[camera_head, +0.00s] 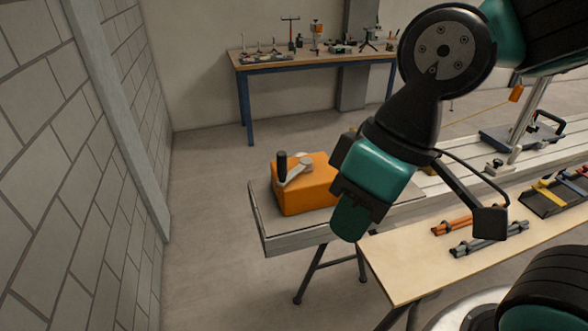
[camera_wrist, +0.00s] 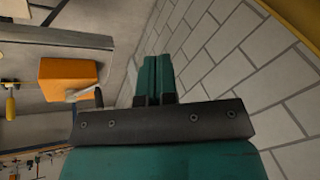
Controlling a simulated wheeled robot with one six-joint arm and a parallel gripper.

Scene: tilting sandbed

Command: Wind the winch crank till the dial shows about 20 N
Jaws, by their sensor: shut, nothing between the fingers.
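The orange winch box (camera_head: 308,190) sits on the left end of a long pale bench. Its grey crank arm (camera_head: 297,172) lies on top, with an upright black handle (camera_head: 282,163) at its left end. In the wrist view the winch box (camera_wrist: 62,80) is at the left, with the crank arm (camera_wrist: 80,95) on its near side. My gripper (camera_head: 350,218) points down to the right of the winch in the picture, apart from the crank. Its two teal fingers (camera_wrist: 160,72) are together and empty. I cannot make out a dial or its reading.
A plywood table (camera_head: 400,268) with orange and grey clamp-like bars (camera_head: 488,238) stands in front of the bench. A black tray (camera_head: 555,197) lies at the right. A block wall (camera_head: 60,170) runs along the left. A workbench (camera_head: 300,62) stands behind. Floor left of the winch is clear.

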